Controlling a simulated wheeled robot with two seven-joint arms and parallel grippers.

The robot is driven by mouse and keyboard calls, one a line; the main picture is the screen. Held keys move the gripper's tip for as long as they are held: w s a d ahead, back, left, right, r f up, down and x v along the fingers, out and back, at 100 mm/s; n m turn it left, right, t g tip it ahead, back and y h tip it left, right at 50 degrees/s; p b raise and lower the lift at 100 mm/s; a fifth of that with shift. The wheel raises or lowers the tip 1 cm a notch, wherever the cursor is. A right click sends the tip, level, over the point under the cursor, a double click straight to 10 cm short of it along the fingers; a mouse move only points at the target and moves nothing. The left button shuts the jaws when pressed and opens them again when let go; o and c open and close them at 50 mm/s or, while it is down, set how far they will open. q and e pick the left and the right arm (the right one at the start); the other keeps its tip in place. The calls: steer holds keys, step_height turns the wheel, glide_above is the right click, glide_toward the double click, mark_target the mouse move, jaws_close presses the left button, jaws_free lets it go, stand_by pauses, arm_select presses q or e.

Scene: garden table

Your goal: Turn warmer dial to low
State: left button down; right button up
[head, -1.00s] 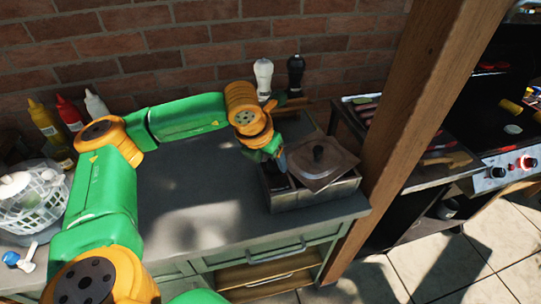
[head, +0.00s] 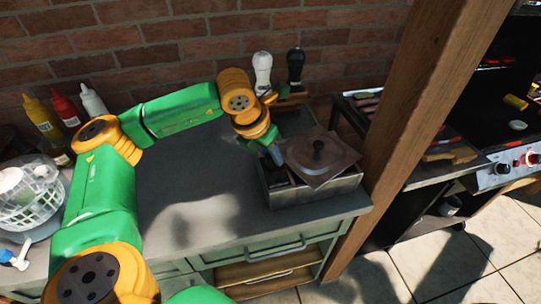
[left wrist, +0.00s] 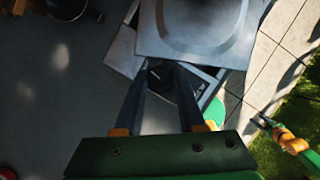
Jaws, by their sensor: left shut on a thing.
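The warmer (head: 330,192) is a grey metal box near the right end of the counter. Its square lid (head: 325,165), with a dark round knob, sits askew on top and leaves a dark section open at the left. My left gripper (head: 279,160) points down at this section, close to the lid's left corner. In the left wrist view its two fingers (left wrist: 164,70) reach the dark section beside the lid's edge (left wrist: 185,52). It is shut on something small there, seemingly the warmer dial. The dial is hidden, so its setting cannot be read. My right gripper is not in view.
White and black shakers (head: 262,72) stand behind the warmer by the brick wall. A wooden post (head: 425,120) rises just right of it, with a grill (head: 500,175) beyond. The middle counter is clear.

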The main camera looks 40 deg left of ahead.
arm_select(q)
steer(key=shift+a+f+m+h+b, duration=0.1)
steer(key=shift+m+h+b, duration=0.3)
steer(key=shift+m, duration=0.5)
steer(key=m+h, duration=0.1)
steer(key=m, duration=0.1)
steer(key=shift+m, duration=0.3)
steer(key=m, duration=0.2)
steer(key=m+g+h, duration=0.1)
steer(key=shift+w+a+r+p, duration=0.1)
steer(key=shift+r+p, duration=0.15)
steer(key=shift+p, duration=0.15)
steer(key=shift+m+g+h+p, duration=0.3)
steer(key=shift+m+g+p, duration=0.15)
steer(key=shift+m, duration=0.85)
steer(key=c, duration=0.5)
jaws_free()
steer(key=shift+f, duration=0.1)
